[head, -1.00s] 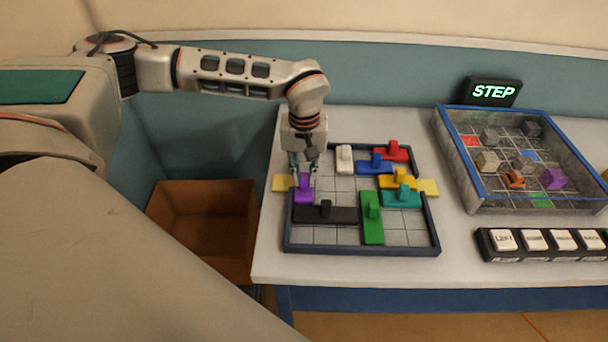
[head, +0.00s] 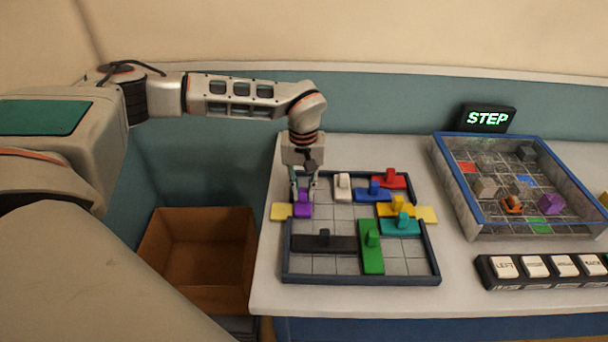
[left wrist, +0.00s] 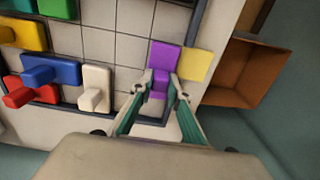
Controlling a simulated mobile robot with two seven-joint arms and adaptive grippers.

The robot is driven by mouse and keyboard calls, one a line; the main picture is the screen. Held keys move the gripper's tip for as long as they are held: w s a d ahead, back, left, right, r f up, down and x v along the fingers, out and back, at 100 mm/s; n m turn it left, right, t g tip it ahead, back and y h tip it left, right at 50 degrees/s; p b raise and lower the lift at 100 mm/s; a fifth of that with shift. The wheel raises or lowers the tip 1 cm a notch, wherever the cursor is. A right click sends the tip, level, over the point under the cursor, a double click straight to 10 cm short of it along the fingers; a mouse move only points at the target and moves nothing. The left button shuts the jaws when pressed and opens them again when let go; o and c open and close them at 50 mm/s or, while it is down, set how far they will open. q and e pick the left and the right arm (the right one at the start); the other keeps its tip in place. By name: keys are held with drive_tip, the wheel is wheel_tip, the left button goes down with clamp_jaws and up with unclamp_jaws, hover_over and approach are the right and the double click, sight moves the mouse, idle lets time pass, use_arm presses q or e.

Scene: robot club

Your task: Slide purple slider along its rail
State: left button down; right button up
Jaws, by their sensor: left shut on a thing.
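The purple slider (head: 302,208) is at the left side of the dark-framed puzzle board (head: 360,278), beside the left yellow tab (head: 281,212). My left gripper (head: 303,194) points down and is shut on the purple slider's raised knob, which its fingers partly hide. In the left wrist view both fingertips (left wrist: 160,82) close around the knob, and the purple slider's flat top (left wrist: 164,55) shows beyond them. Bare grid cells separate it from the black slider (head: 312,243). My right gripper is out of view.
White (head: 343,188), blue (head: 373,194), red (head: 391,180), yellow, teal and green (head: 371,255) sliders share the board. An open brown box (head: 200,255) stands below the table's left edge. A clear-walled maze and a button row (head: 545,270) lie to the right.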

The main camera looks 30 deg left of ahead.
use_arm(q)
drive_tip(key=shift+w+a, duration=0.55)
drive_tip(key=shift+w, duration=0.3)
drive_tip(key=shift+w+a, duration=0.5)
drive_tip(key=shift+w, duration=0.35)
drive_tip(key=shift+w+a, duration=0.55)
drive_tip(key=shift+w, duration=0.3)
drive_tip(key=c, duration=2.2)
unclamp_jaws()
drive_tip(key=shift+r, duration=0.1)
